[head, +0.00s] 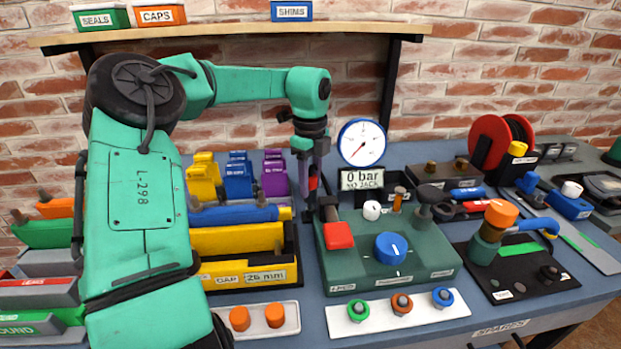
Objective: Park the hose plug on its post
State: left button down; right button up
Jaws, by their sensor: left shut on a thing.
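My left gripper (312,208) reaches down from my green arm, behind the red block at the left end of the dark green panel. It is shut on a small, dark, partly red thing (313,180), probably the hose plug; the fingers hide most of it. Its lower end is close to the panel's back left corner, and I cannot tell whether it touches. I cannot clearly make out the plug's post; a short orange-topped post (398,200) stands at the panel's back. My right gripper is not in view.
The panel (430,262) carries a blue knob (391,248), a white knob (372,210) and a dark lever. A gauge (361,142) reads "0 bar". A yellow-fronted bin (237,241) stands left. An orange-capped valve with a blue hose (540,224) stands right.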

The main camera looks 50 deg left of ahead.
pick_arm(q)
jog(key=shift+f+b, duration=0.65)
jog(key=shift+f, duration=0.4)
jog(key=shift+c, duration=1.8)
grip_release()
jog(key=o, duration=0.3)
